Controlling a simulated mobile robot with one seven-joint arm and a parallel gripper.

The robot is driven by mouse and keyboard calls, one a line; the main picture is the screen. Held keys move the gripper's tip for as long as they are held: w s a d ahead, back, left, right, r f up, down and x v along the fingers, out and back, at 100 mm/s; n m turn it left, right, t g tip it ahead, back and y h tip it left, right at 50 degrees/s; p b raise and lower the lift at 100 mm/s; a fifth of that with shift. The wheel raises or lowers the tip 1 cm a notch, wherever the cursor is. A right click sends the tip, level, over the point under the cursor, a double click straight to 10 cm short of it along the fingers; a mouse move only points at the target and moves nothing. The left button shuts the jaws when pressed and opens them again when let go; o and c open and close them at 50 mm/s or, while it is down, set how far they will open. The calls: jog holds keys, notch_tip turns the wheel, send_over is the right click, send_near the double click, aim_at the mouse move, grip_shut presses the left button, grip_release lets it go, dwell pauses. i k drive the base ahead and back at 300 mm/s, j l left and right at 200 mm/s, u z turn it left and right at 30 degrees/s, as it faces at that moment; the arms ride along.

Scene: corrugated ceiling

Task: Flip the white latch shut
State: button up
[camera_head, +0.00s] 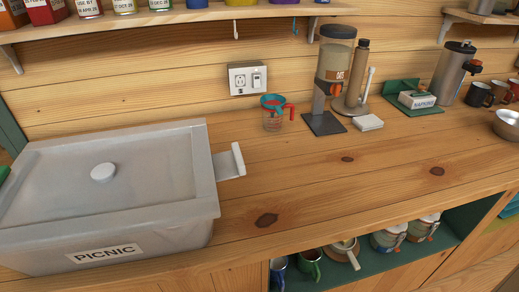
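A large grey-white box with a "PICNIC" label (108,253) stands on the wooden counter at the left. Its lid (110,180) lies flat on top and has a round white knob (103,172). The white latch (238,159) is on the box's right side, near the top. It sticks out to the right, away from the box wall, with an upright plate at its outer end. My gripper is not in view.
A measuring cup with a red handle and a blue funnel (273,112) stands behind and right of the latch. A dispenser (331,80), napkin box (417,99) and mugs (480,94) line the back. A shelf (180,17) overhangs. The counter right of the box is clear.

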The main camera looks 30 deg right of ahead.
aim_at(238, 158)
jog(key=l, duration=1.2)
jog(key=k+l+z, duration=0.3)
jog(key=k, duration=0.3)
jog(key=l, duration=0.1)
